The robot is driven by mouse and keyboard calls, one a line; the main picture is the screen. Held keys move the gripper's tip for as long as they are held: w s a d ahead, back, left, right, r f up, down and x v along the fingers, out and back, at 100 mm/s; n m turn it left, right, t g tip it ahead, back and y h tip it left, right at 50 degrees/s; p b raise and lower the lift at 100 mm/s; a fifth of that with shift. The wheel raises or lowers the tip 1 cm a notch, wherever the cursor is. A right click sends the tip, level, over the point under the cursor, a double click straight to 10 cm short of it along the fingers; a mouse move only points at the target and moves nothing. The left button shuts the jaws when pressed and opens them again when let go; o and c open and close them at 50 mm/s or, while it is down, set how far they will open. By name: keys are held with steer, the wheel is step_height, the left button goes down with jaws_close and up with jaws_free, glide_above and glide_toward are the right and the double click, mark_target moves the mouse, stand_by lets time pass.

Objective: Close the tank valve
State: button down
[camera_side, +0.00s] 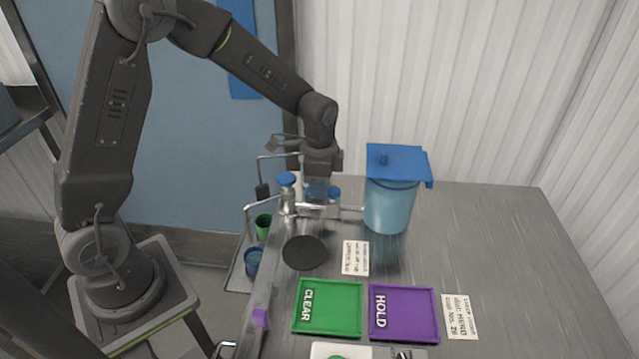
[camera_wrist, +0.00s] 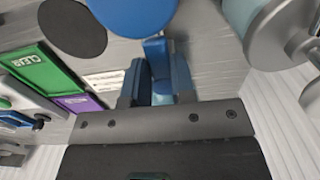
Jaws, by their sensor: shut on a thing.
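The teal tank (camera_side: 388,208) with a blue lid stands on the steel table, and a metal pipe (camera_side: 350,212) runs left from its lower side. A blue valve handle (camera_side: 334,192) sits on this pipe near the tank. My gripper (camera_side: 318,192) points down at it and partly hides it. In the wrist view, my gripper (camera_wrist: 157,88) is shut on the narrow blue valve handle (camera_wrist: 155,48) between its fingers. The tank (camera_wrist: 245,12) shows at the upper right there. The angle of the handle to the pipe is hard to tell.
A blue round knob (camera_side: 286,179) tops a metal post left of my gripper; a blue disc (camera_wrist: 132,12) is close in the wrist view. A black disc (camera_side: 304,252), green CLEAR tray (camera_side: 328,331) and purple HOLD tray (camera_side: 404,338) lie in front. The table's right side is clear.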

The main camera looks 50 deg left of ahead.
steer(key=shift+n, duration=0.3)
steer(key=n, duration=0.3)
steer(key=d+n, duration=0.1)
steer(key=shift+s, duration=0.3)
steer(key=n, duration=0.2)
steer(key=d+n, duration=0.1)
steer(key=n, duration=0.1)
steer(key=shift+s+d+n, duration=0.1)
steer(key=shift+d+n, duration=0.05)
steer(key=shift+n, duration=0.25)
steer(key=n, duration=0.2)
steer(key=d+n, duration=0.1)
steer(key=n, duration=0.1)
steer(key=shift+n, duration=0.3)
steer(key=shift+w+d+n, duration=0.25)
steer(key=shift+n, duration=0.75)
steer(key=shift+w+d+n, duration=0.2)
steer(key=shift+n, duration=0.8)
steer(key=c, duration=1)
jaws_free()
steer(key=shift+o, duration=0.2)
